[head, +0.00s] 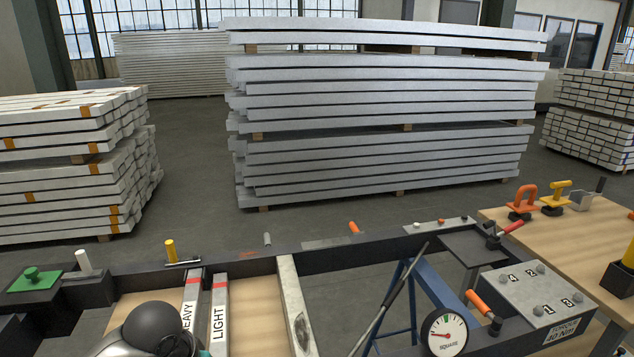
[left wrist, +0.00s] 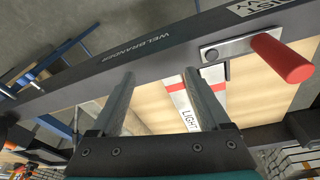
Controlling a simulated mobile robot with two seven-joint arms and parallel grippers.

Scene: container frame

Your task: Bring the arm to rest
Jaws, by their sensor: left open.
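My left gripper (left wrist: 159,76) is open in the left wrist view, its two grey fingers apart with nothing between them. Behind the fingers are a dark frame beam (left wrist: 110,58) and a pale wooden board (left wrist: 150,103). A bar marked LIGHT (left wrist: 181,97), with a red band, lies partly behind the right finger. Whether the fingers touch anything cannot be told. In the head view a dark rounded part of my arm covers the lower left, and the left fingers do not show. My right gripper is in neither view.
A red handle (left wrist: 282,58) juts from a metal plate on the beam. In the head view, bars marked HEAVY (head: 190,305) and LIGHT (head: 219,300) lie side by side. A dial gauge (head: 443,332) and a numbered grey block (head: 535,293) stand right. Stacked beams (head: 385,100) stand behind.

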